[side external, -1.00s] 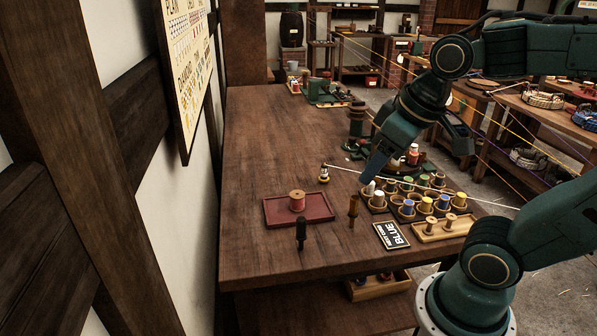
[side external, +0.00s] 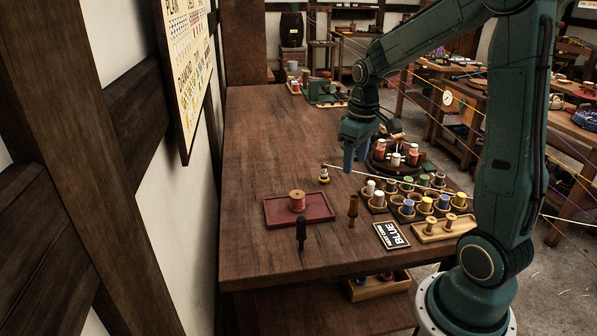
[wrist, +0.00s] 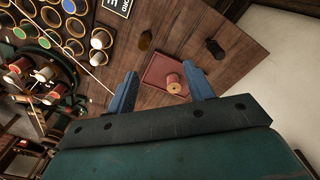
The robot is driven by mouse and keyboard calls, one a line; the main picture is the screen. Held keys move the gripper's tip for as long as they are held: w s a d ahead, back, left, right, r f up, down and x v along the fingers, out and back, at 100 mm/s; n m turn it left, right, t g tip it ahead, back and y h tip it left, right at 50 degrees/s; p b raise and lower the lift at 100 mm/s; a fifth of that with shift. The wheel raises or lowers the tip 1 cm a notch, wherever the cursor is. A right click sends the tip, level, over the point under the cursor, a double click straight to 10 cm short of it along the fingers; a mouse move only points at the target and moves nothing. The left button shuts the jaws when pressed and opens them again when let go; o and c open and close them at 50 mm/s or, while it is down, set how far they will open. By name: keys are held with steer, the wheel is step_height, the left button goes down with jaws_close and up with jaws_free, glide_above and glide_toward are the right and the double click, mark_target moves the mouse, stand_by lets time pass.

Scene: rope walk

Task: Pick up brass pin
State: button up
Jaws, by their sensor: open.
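The small brass-topped post (side external: 324,174), which seems to be the brass pin, stands upright on the bench in the side view, left of my gripper. A pale cord runs from it to the right. My gripper (side external: 354,160) points down over the bench, apart from the post and to its right. In the wrist view my gripper (wrist: 163,90) has its two blue fingers wide apart with nothing held between them. The post is not clear in the wrist view; the cord (wrist: 92,75) there runs toward the left finger, which may hide it.
A red tray (side external: 275,219) with a pinkish spool (side external: 297,200) sits left of front. A round spool stand (side external: 379,168) is right of my gripper.

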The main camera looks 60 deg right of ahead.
mark_target(354, 206)
steer(key=shift+g, duration=0.3)
steer(key=d+f, duration=0.3)
steer(key=d, duration=0.1)
steer(key=shift+w+f, duration=0.2)
steer(key=shift+f, duration=0.2)
steer(key=shift+f, duration=4.3)
steer(key=shift+w+f, duration=0.1)
steer(key=shift+f, duration=2.5)
steer(key=shift+c, duration=0.4)
jaws_close()
